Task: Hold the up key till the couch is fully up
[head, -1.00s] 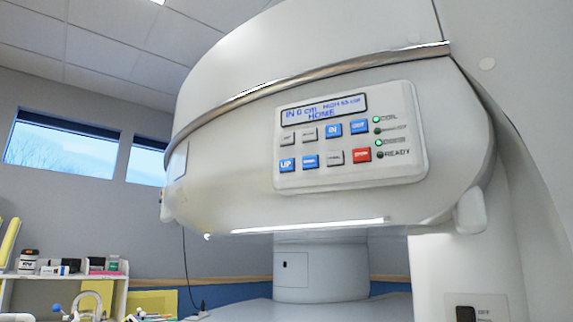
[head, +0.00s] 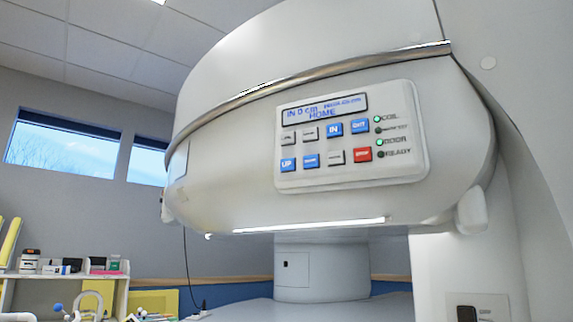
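The blue up key (head: 289,164) is at the lower left of the control panel (head: 403,172) on the front of the large white magnet (head: 330,65). The panel's display (head: 324,108) reads "IN 0 cm" and "HOME"; the small height text beside it is too blurred to read surely. Other keys include a blue IN key (head: 335,129) and a red key (head: 363,154). The COIL and DOOR lamps are lit green; the READY lamp looks dark. Neither gripper is in view, and nothing touches the keys.
A white shelf (head: 65,277) with small boxes and bottles stands at the lower left. A pale surface (head: 290,312) lies below the magnet around its round pedestal (head: 320,272). A black switch (head: 466,313) is at the lower right. The space in front of the panel looks clear.

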